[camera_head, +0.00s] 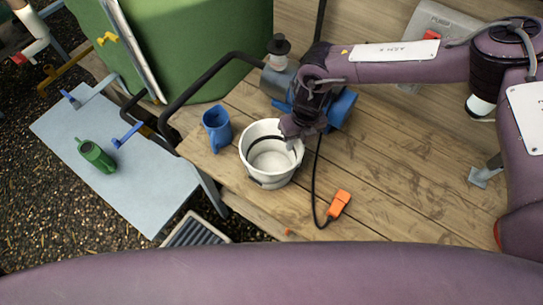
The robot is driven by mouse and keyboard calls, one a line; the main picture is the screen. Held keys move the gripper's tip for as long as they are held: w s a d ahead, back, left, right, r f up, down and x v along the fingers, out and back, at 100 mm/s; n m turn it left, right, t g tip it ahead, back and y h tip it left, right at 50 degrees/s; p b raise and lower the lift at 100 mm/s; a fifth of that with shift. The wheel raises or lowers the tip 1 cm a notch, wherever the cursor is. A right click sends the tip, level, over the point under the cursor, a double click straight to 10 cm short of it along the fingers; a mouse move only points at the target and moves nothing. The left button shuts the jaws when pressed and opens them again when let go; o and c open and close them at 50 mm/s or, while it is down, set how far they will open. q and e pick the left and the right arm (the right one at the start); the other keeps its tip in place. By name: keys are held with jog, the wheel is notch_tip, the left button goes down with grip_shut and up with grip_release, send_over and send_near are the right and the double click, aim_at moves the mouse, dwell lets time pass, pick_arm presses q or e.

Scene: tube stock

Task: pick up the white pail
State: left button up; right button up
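The white pail (256,173) stands upright on the wooden deck, left of the picture's middle. It looks empty inside, with a dark line showing across its inner wall. My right gripper (292,132) reaches down from the upper right, and its tip overlaps the pail's right back rim. The fingers are dark and small here, so I cannot tell whether they are open, shut or touching the rim. My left gripper is not in view.
A blue jug (217,130) stands close left of the pail. A blue pump-like machine (340,108) sits behind my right gripper. An orange plug (339,203) with a black cable lies to the right.

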jog(key=shift+a+f, duration=0.15)
jog(key=shift+f, duration=1.3)
jog(key=shift+r, duration=0.1)
grip_shut()
jog(key=shift+r, duration=0.1)
